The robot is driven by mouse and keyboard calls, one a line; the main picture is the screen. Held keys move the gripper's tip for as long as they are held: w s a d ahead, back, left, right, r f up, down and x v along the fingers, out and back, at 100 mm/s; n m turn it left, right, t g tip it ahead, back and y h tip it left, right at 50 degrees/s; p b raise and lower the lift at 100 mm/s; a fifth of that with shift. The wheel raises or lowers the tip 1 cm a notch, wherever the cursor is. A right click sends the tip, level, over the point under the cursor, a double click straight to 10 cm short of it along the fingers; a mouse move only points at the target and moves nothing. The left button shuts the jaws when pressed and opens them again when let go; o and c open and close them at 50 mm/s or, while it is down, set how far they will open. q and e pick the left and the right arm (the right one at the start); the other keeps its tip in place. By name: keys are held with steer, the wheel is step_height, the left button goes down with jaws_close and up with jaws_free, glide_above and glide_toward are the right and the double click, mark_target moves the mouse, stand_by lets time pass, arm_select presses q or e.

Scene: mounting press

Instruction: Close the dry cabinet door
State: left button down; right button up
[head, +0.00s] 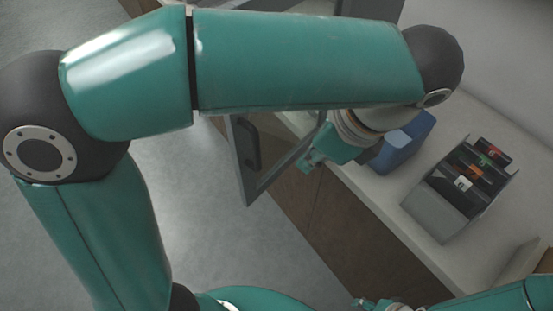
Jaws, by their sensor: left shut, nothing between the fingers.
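The dry cabinet door (241,182) is a grey-framed panel with a dark handle (247,143). It stands swung open, out past the counter front over the floor. My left arm crosses in front and hides its upper part and most of the cabinet. My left gripper (306,163) is shut and empty, just right of the door's pane. I cannot tell whether it touches the door. My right gripper (364,303) shows only partly at the bottom edge, and its fingers are not clear.
A pale counter (385,195) with brown fronts (345,225) runs along the right. On it stand a blue bin (405,145) and a grey rack (437,213) with several dark, coloured-label items. Grey floor (205,210) is open left of the door.

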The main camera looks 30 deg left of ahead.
arm_select(q)
steer(key=a+f+p, duration=0.1)
steer(key=a+f, duration=0.6)
steer(key=f, duration=0.1)
steer(key=shift+a+f, duration=0.15)
steer(key=shift+a, duration=0.05)
steer(key=shift+s, duration=0.1)
